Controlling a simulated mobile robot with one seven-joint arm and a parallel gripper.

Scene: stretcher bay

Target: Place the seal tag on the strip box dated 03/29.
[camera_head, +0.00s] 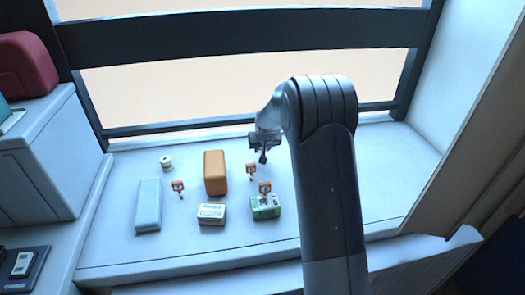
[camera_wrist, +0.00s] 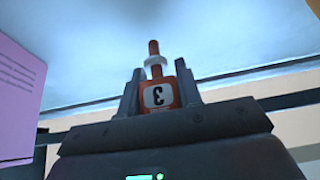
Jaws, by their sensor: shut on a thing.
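My gripper (camera_head: 263,155) is raised over the back of the white counter. In the wrist view, my gripper (camera_wrist: 159,98) is shut on an orange-red seal tag (camera_wrist: 159,96) with a white label whose black figure looks like a turned 3. The held tag cannot be made out in the head view. Other orange tags are on the counter, one at left (camera_head: 178,187) and one near the middle (camera_head: 251,170). Another tag (camera_head: 265,187) shows at the green-and-white box (camera_head: 267,211). A white box (camera_head: 211,214) lies left of it. No date is readable on either box.
An orange-brown block (camera_head: 215,172), a light-blue pack (camera_head: 148,206) and a small white roll (camera_head: 166,163) are on the counter. A grey cabinet (camera_head: 45,150) bounds the left. The counter right of my arm (camera_head: 385,180) is clear. A pink printed panel (camera_wrist: 18,100) shows in the wrist view.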

